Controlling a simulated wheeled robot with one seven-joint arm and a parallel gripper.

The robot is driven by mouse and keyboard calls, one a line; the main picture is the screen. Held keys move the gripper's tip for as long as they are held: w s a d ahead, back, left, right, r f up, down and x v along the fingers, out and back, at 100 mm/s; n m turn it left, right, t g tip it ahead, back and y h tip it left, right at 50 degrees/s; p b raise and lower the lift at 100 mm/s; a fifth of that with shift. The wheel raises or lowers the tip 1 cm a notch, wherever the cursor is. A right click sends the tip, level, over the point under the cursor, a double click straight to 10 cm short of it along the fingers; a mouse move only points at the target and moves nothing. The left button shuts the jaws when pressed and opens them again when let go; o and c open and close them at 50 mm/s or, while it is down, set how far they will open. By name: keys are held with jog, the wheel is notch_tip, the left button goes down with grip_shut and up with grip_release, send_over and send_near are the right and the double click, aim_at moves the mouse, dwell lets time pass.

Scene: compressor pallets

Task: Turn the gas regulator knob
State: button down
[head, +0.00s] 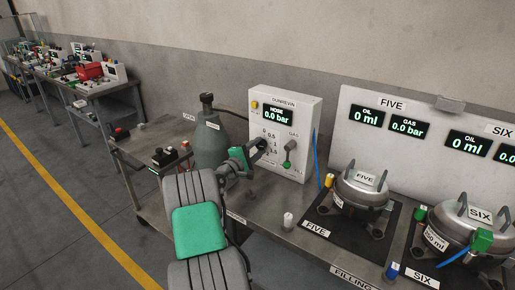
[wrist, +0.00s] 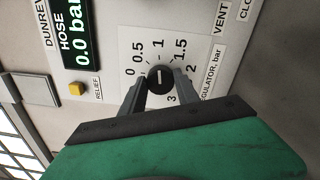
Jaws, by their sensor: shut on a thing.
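The gas regulator knob (wrist: 160,78) is small, round and black, with a light line on it. It sits on a printed dial marked from 0 to 3, in the middle of the wrist view. The line looks upright in that view, towards the 1. My gripper (wrist: 160,90) is shut on the knob, one finger on each side. In the head view my gripper (head: 261,146) reaches the front of the white Dunrevin box (head: 300,110) and covers the knob. The hose display (head: 279,112) reads 0.0 bar.
A green-handled gas lever (head: 288,160) is right of my gripper on the same box. A grey-green gas cylinder (head: 212,145) stands at its left. A yellow relief button (wrist: 77,88) shows in the wrist view. Pots five (head: 362,187) and six (head: 466,220) stand on the bench at right.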

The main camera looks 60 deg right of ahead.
jog(key=c, duration=0.9)
grip_release()
jog(key=w+a+b, duration=0.1)
jog(key=a, duration=0.6)
jog(key=shift+a, duration=0.4)
jog(key=shift+w+f, duration=0.1)
